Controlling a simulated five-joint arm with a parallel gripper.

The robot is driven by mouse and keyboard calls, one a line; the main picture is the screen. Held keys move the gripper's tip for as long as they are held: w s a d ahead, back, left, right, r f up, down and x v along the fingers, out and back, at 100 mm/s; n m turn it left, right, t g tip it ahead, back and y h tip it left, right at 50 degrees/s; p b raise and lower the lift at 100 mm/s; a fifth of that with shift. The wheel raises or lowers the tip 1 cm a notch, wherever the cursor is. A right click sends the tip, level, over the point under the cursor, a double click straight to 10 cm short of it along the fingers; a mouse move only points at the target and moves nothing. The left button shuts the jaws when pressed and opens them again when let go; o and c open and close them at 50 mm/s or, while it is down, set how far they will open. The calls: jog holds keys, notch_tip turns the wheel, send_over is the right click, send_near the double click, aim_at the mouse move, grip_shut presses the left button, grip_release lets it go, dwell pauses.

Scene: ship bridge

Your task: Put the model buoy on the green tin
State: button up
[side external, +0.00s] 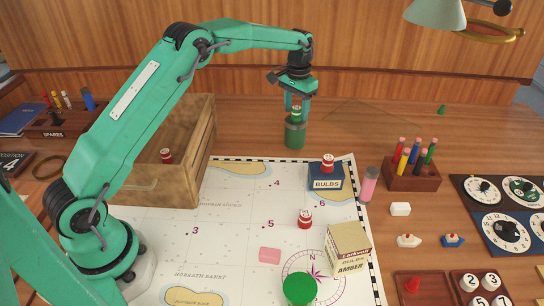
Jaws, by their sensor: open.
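A green cylindrical tin (295,135) stands upright on the wooden desk beyond the chart's top edge. A small green model buoy with a pale band (297,113) is on top of it, apparently resting on its lid. My gripper (298,107) points down over the tin, open, with its fingers on either side of the buoy. The fingers partly hide the buoy, so I cannot tell whether they touch it. Red-and-white model buoys also stand on the blue bulbs box (325,182), on the chart (305,218) and in the wooden crate (166,156).
The wooden crate (190,175) stands left of the tin. The chart (230,225) carries a bulb carton (347,247), a pink block (270,255) and a green round-topped object (299,289). A pencil block (412,177) is at right. The desk beside the tin is clear.

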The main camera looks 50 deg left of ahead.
aim_at(296, 108)
notch_tip(296, 108, up, 12)
jog(key=shift+f, duration=0.2)
dwell(0.4)
jog(key=shift+r, duration=0.1)
dwell(0.4)
jog(key=s+d+r+t, duration=0.2)
jog(key=s+r, duration=0.4)
jog(key=s, duration=0.3)
jog(key=s+d+r+t, duration=0.15)
jog(key=s+r, duration=0.35)
jog(key=s, duration=0.5)
jog(key=s+d+f+t, duration=0.1)
jog(key=s+f, duration=0.3)
jog(key=s, duration=0.6)
jog(key=s+d+f+t, duration=0.1)
jog(key=s+f, duration=0.3)
jog(key=s, duration=0.5)
jog(key=shift+s+d+f, duration=0.2)
jog(key=shift+s+d, duration=0.05)
jog(key=shift+s, duration=0.1)
